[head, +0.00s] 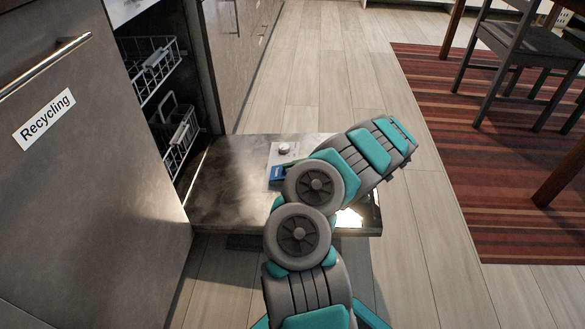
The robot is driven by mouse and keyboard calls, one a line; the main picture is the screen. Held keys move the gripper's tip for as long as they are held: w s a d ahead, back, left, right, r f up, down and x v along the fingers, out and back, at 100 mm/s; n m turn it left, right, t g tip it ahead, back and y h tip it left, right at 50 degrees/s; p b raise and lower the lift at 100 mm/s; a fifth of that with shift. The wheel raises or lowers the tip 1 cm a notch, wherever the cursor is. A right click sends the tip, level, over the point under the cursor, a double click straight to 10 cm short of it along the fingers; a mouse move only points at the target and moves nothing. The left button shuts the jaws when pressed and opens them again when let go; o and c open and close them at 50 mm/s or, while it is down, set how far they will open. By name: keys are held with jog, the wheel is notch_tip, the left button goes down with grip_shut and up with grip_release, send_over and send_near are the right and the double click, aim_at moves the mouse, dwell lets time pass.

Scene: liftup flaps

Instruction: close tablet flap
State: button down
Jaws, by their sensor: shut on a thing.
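The dishwasher door (228,190) is folded down flat in the head view. A light grey tablet dispenser (289,152) with a round knob is set in its inner face. A blue part (277,174) shows at the dispenser's near left edge, just beside my arm; it may be the tablet flap, but I cannot tell whether it is open or shut. My grey and teal arm reaches over the right part of the door and covers the rest of the dispenser. My gripper's fingers are hidden, so its contact with the flap cannot be seen.
The dishwasher's racks (160,68) show in the opening at left. A cabinet front marked Recycling (90,180) stands close at left. A chair (520,45) stands on a striped rug (440,100) at right. The wooden floor (330,60) beyond the door is clear.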

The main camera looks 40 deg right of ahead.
jog(key=c, duration=0.8)
grip_release()
jog(key=shift+c, duration=0.2)
